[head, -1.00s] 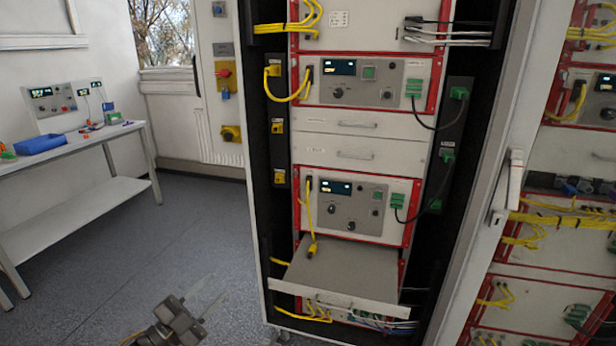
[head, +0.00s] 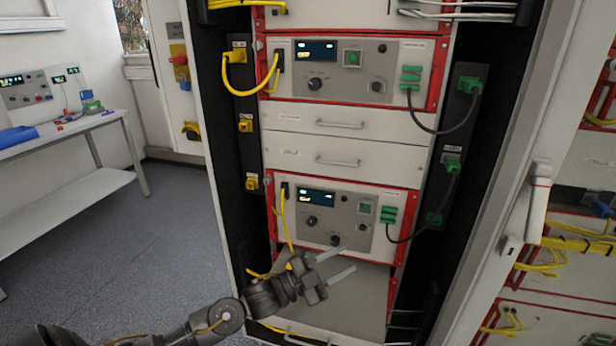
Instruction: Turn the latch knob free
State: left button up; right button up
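The lower cycler unit (head: 390,190) sits in the open rack with a red-edged front. Its grey panel carries a display and dark round knobs: one on the left (head: 312,221) and one lower in the middle (head: 336,240). I cannot tell for sure which knob is the latch knob. My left gripper (head: 348,259) is in front of the unit's lower edge, just below the middle knob. Its two pale fingers are apart, with nothing between them, and point right. I cannot tell its exact distance from the panel. My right gripper is not in view.
A grey pulled-out shelf (head: 365,300) lies below the unit, partly behind my gripper. A yellow cable (head: 283,215) hangs at the unit's left, and a black cable (head: 440,215) loops at its right. The rack door edge (head: 500,200) stands at the right. Open floor lies left.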

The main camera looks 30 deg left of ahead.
aim_at(267, 181)
jog(key=u, duration=0.4)
jog(key=i, duration=1)
jog(key=u, duration=0.85)
